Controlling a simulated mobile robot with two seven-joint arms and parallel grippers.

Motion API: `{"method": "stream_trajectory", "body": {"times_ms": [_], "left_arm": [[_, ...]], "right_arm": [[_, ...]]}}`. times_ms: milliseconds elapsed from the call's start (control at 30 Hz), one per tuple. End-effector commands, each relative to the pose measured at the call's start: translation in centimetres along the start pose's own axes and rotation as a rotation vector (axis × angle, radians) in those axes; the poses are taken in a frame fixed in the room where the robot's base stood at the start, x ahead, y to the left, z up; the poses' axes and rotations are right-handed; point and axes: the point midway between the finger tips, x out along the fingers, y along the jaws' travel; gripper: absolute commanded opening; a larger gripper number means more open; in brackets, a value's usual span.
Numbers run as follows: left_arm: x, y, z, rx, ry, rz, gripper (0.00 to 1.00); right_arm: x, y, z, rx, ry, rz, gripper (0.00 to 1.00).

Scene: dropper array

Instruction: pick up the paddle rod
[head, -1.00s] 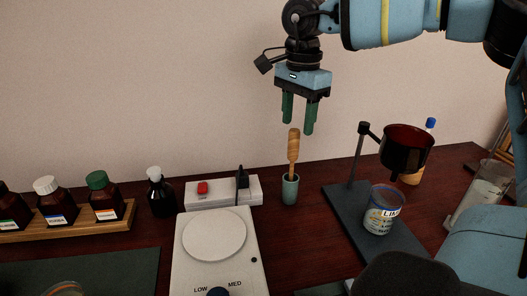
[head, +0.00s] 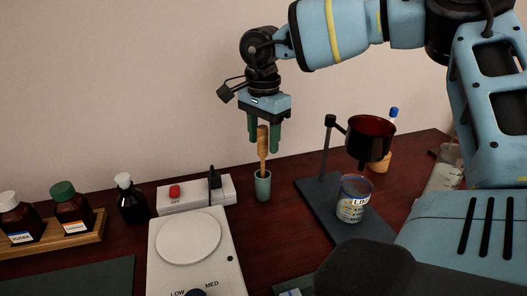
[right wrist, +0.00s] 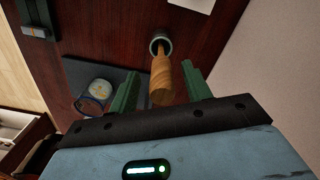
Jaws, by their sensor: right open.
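The paddle rod (head: 262,150) stands upright in a small grey-green cup (head: 262,187), with its wooden handle up. My right gripper (head: 263,138) points down over it, with its two green fingers apart. The top of the handle reaches up between the fingers in the head view. In the right wrist view the wooden rod (right wrist: 162,80) shows between the open fingers (right wrist: 160,92), with a gap on each side. The rod's lower end is hidden in the cup. My left gripper is not in view.
Bottles stand in a wooden rack (head: 60,237) at far left.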

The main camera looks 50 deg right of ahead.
Motion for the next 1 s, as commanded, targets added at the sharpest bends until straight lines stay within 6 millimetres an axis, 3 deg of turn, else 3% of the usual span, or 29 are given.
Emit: {"method": "stream_trajectory", "body": {"times_ms": [233, 500, 867, 1000], "left_arm": [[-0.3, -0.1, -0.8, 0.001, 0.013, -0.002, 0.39], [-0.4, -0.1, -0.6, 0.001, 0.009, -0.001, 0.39], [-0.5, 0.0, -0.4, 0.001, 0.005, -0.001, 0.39], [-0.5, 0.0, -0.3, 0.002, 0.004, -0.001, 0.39]], "right_arm": [[2.8, -0.1, 0.1, -0.001, 0.000, -0.001, 0.49], [3.1, -0.1, 0.1, 0.000, 0.000, -0.002, 0.49], [3.1, -0.1, 0.1, 0.000, 0.000, -0.002, 0.03], [3.0, -0.1, 0.1, 0.000, 0.000, -0.003, 0.00]]}}
